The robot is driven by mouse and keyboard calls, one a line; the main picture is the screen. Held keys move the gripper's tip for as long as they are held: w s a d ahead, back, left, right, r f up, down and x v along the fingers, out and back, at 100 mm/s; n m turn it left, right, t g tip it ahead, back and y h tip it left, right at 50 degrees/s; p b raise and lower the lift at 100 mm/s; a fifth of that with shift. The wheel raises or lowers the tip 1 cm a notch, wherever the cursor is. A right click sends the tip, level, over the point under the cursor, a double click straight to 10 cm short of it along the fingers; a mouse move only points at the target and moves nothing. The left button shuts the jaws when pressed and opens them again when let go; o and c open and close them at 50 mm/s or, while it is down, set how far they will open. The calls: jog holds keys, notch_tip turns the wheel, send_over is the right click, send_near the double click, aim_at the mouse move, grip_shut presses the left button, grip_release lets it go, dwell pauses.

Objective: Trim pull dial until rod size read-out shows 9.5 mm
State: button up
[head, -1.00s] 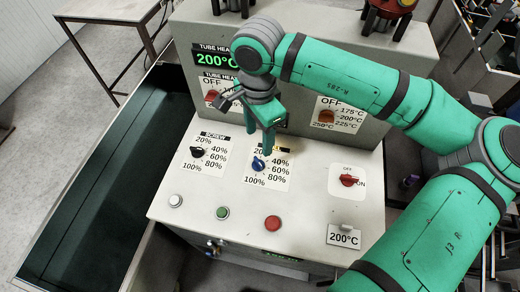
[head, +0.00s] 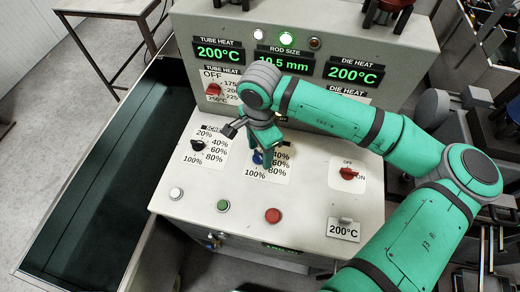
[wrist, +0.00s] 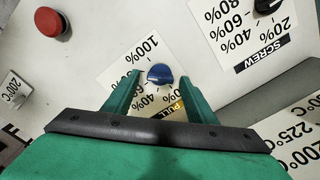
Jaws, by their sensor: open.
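The blue pull dial (head: 258,157) sits on the sloping panel, partly hidden behind my gripper in the head view. In the wrist view the dial (wrist: 160,74) lies between my two fingertips. My gripper (wrist: 160,82) is open, with a finger to each side of the dial and visible gaps. In the head view my gripper (head: 263,160) points down at the dial; whether it touches is unclear. The rod size read-out (head: 284,64) shows about 10.5 mm, its first digit partly covered by my arm. The PULL scale (wrist: 150,60) is partly hidden by my fingers.
The black screw dial (head: 198,145) is left of the pull dial. White, green (head: 223,205) and red (head: 273,215) buttons line the panel's front. A red switch (head: 348,173) is on the right. Both heat read-outs (head: 218,52) show 200°C.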

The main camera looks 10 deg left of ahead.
jog(key=c, duration=1.1)
jog(key=shift+m, duration=0.3)
jog(key=m, duration=0.3)
jog(key=shift+d, duration=0.1)
jog(key=m, duration=0.5)
jog(key=shift+s, duration=0.1)
jog(key=shift+m, duration=0.3)
jog(key=o, duration=1.1)
